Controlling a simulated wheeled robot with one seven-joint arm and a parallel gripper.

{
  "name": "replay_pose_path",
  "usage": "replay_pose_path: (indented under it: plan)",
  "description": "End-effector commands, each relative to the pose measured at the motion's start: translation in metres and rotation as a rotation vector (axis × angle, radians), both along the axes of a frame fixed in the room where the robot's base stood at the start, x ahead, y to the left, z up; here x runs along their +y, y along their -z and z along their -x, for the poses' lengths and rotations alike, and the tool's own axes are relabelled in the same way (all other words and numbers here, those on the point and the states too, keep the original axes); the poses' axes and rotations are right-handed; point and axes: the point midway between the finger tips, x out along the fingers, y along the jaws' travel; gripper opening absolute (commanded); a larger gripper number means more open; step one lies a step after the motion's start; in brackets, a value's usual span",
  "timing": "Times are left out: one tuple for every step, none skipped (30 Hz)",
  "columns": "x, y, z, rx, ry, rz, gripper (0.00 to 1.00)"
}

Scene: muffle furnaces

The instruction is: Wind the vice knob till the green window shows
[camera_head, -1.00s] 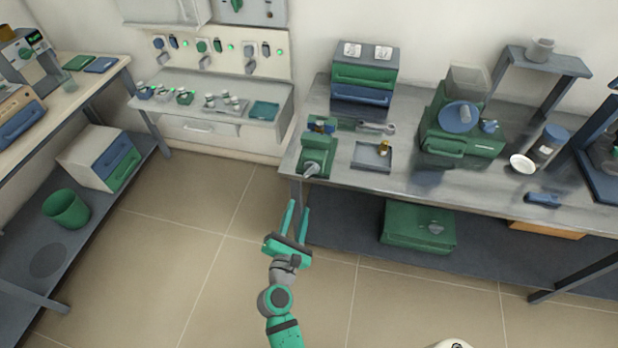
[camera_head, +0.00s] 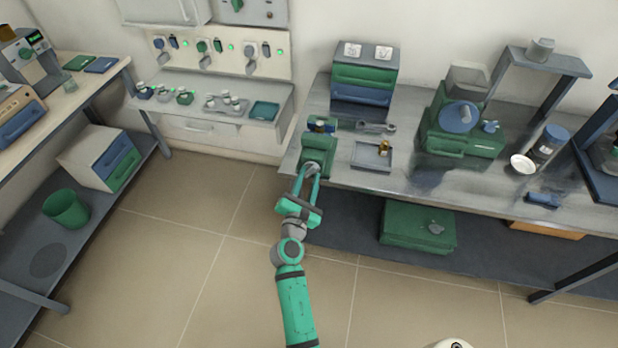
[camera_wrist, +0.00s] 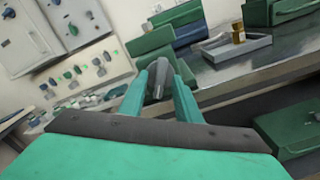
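The green vice (camera_head: 319,146) stands at the left front corner of the grey workbench, and its body also shows in the wrist view (camera_wrist: 152,40). Its grey knob (camera_wrist: 158,76) points out over the bench's front edge. My gripper (camera_head: 310,172) is at the knob, with one green finger on each side of it. In the wrist view the fingers (camera_wrist: 160,82) are apart, with the knob between them; I cannot tell whether they touch it. No green window can be made out on the vice.
On the workbench (camera_head: 345,178), a grey tray (camera_head: 360,160) with a small brass piece and a wrench (camera_head: 376,127) lie right of the vice. A drawer unit (camera_head: 364,76) stands behind. A green case (camera_head: 408,230) sits on the lower shelf. The floor left of my arm is clear.

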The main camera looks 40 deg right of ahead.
Motion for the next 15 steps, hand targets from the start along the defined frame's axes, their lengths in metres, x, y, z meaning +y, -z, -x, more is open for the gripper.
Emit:
replay_pose_path:
  plan:
    - [-0.0012,0.0001,-0.0008,0.0,0.0,0.0,0.3]
    - [-0.0014,0.0002,-0.0011,0.0,0.0,0.0,0.3]
    - [-0.0017,0.0002,-0.0012,0.0,0.0,0.0,0.3]
    - [-0.0017,0.0003,-0.0012,0.0,0.0,0.0,0.3]
    - [-0.0017,0.0003,-0.0012,0.0,0.0,0.0,0.3]
    - [-0.0016,0.0003,-0.0012,0.0,0.0,0.0,0.3]
    - [-0.0016,0.0003,-0.0012,0.0,0.0,0.0,0.3]
    - [-0.0016,0.0003,-0.0012,0.0,0.0,0.0,0.3]
    - [-0.0015,0.0003,-0.0011,0.0,0.0,0.0,0.28]
    - [-0.0015,0.0003,-0.0011,0.0,0.0,0.0,0.21]
    - [-0.0015,0.0003,-0.0012,0.0,0.0,0.0,0.14]
    - [-0.0015,0.0003,-0.0012,0.0,0.0,0.0,0.04]
    - [-0.0016,0.0002,-0.0011,0.0,0.0,0.0,0.0]
    - [-0.0015,0.0002,-0.0011,0.0,0.0,0.0,0.0]
    - [-0.0015,0.0003,-0.001,0.0,0.0,0.0,0.0]
